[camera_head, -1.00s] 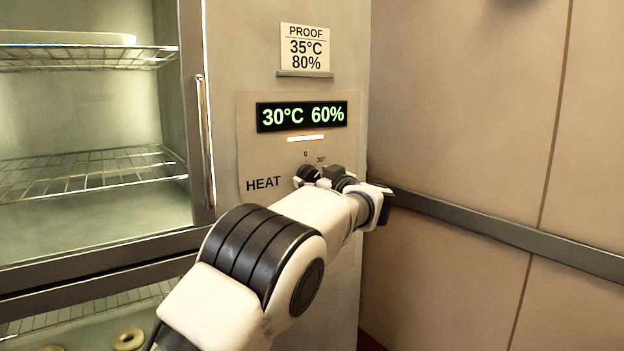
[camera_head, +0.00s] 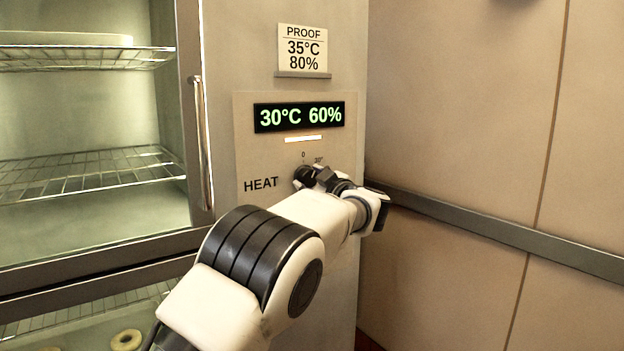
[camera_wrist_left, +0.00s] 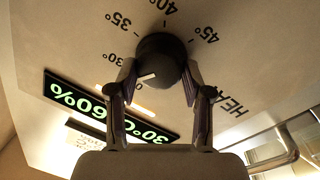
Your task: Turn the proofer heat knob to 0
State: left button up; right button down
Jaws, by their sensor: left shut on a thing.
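The round black HEAT knob (camera_head: 303,177) is on the proofer's panel (camera_head: 245,150), partly hidden by my wrist. In the left wrist view, the knob (camera_wrist_left: 161,58) sits between the fingertips of my left gripper (camera_wrist_left: 160,80), one on each side. The gripper is shut on it. The knob's white mark points left and slightly down in that view, below the 30° label (camera_wrist_left: 113,58); the exact reading is unclear. Labels 35°, 40° and 45° run round the knob. In the head view, my left gripper (camera_head: 318,177) reaches the knob from the lower right. My right gripper is not in view.
The green display (camera_head: 299,116) above the knob reads 30°C 60%. A card (camera_head: 303,49) higher up reads PROOF 35°C 80%. The glass door's handle (camera_head: 203,140) and wire racks (camera_head: 90,172) are left. A wall with a grey rail (camera_head: 480,227) stands right.

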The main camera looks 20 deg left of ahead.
pick_arm(q)
jog(key=n+b, duration=0.1)
jog(key=n, duration=0.3)
jog(key=shift+a+f+y, duration=0.1)
jog(key=shift+f+y, duration=0.05)
jog(key=shift+y, duration=0.15)
jog(key=shift+n, duration=1.1)
